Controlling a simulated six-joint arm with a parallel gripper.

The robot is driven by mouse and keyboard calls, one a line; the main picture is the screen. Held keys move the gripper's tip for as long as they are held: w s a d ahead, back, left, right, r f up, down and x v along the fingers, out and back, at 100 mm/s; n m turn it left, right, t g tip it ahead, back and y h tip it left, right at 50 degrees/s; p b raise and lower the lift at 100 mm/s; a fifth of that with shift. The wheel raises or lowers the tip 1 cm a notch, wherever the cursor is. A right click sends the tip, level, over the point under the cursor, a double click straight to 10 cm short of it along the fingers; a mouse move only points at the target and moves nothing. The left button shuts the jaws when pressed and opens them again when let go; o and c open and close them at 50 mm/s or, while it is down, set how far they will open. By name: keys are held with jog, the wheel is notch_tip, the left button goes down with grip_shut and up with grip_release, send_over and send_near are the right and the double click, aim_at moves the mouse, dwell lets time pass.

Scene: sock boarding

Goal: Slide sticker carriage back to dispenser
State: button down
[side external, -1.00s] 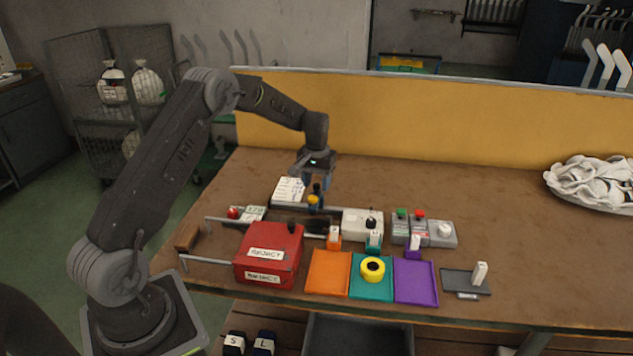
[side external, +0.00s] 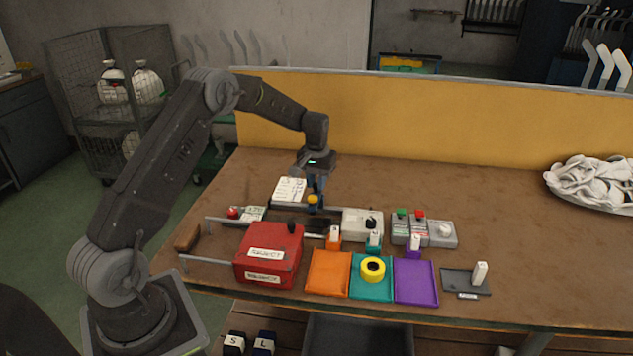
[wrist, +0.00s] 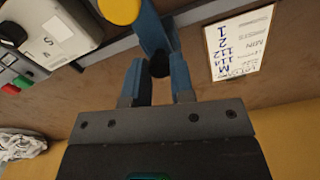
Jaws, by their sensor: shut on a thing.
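The sticker carriage (side external: 313,201) looks like a small blue piece with a yellow round end, on a rail behind the red box. In the wrist view its blue arm (wrist: 152,28) and yellow disc (wrist: 118,10) show, with a dark knob (wrist: 159,65) on it. My gripper (side external: 316,184) points down over the carriage; in the wrist view its blue fingers (wrist: 158,80) are shut on the dark knob. A white box with a black dial (side external: 362,224), likely the dispenser, stands to the right of the carriage. It also shows in the wrist view (wrist: 62,35), marked S.
A red reject box (side external: 268,250) stands in front. Orange (side external: 328,274), teal (side external: 371,291) and purple (side external: 415,282) trays lie to its right; the teal one holds a yellow roll (side external: 373,267). A written card (side external: 289,190) is left of my gripper. A button box (side external: 409,229) stands farther right.

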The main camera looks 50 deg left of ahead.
jog(key=w+d, duration=0.8)
jog(key=c, duration=1)
grip_release()
jog(key=shift+a, duration=0.1)
notch_tip(320, 180, up, 14)
jog(key=shift+s+f, duration=0.1)
